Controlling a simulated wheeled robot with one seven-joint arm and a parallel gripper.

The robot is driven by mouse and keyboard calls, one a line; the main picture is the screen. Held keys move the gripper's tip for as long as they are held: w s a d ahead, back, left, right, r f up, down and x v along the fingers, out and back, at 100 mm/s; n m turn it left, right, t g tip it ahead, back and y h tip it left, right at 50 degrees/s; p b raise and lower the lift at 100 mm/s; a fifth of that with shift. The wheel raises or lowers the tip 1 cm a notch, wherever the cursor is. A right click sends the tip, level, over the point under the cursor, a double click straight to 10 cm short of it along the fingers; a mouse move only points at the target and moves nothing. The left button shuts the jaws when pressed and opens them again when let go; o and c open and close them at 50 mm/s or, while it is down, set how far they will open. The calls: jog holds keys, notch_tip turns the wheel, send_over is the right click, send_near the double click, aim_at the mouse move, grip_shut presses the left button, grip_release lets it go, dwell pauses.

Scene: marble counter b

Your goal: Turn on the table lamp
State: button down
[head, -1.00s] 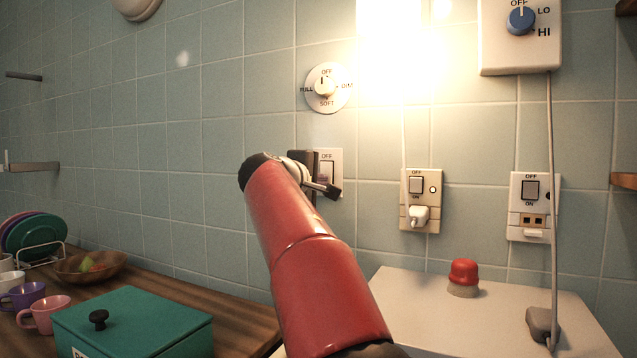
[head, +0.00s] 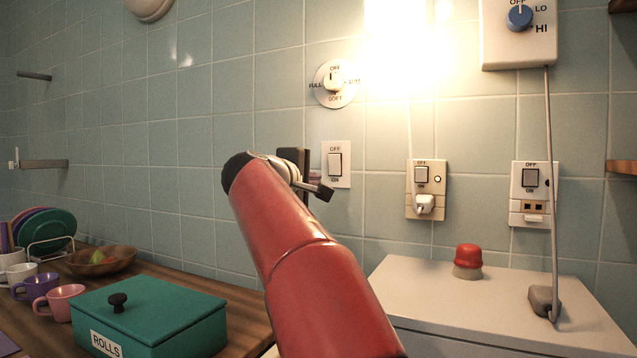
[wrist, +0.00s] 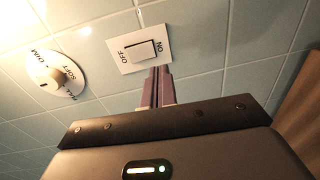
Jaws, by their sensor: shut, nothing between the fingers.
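A bright lit light (head: 395,45) glares at the top of the head view; its shape is washed out. A cord runs down from it to a plug in the left outlet (head: 425,190), which has its own OFF/ON rocker and a small round pale indicator. A white wall switch (head: 336,165) with an OFF/ON rocker is left of that outlet; it also shows in the wrist view (wrist: 140,50). My gripper (head: 316,182) is shut and empty, just left of this switch. In the wrist view its purple fingertips (wrist: 161,70) are at the plate's lower edge; contact is unclear.
A round dial (head: 334,84) is above the switch, its pointer toward OFF. A blue-knobbed box (head: 519,40) and a second outlet (head: 533,195) are at right. A red button (head: 467,260) stands on a white surface. A green ROLLS box (head: 150,315) and cups are at left.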

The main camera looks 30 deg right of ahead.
jog(key=b+v, duration=0.1)
jog(key=v, duration=0.5)
jog(key=shift+f, duration=0.6)
jog(key=s+a+f+m+g+y, duration=0.1)
jog(key=s+a+f+m+y, duration=0.1)
jog(key=s+f, duration=0.7)
jog(key=s+a+f+m+g+y, duration=0.2)
jog(key=s+a+f+y, duration=0.3)
jog(key=s+f, duration=0.5)
jog(key=s+a+f+m+g+y, duration=0.1)
jog(key=s+a+f+m+y, duration=0.2)
jog(key=f, duration=1.7)
jog(key=s+y, duration=0.3)
jog(key=s, duration=0.3)
jog(key=shift+s+a+m+g+p, duration=0.3)
jog(key=shift+s+a+g+p, duration=0.05)
jog(key=shift+s+g+p, duration=0.05)
jog(key=c, duration=2.2)
grip_release()
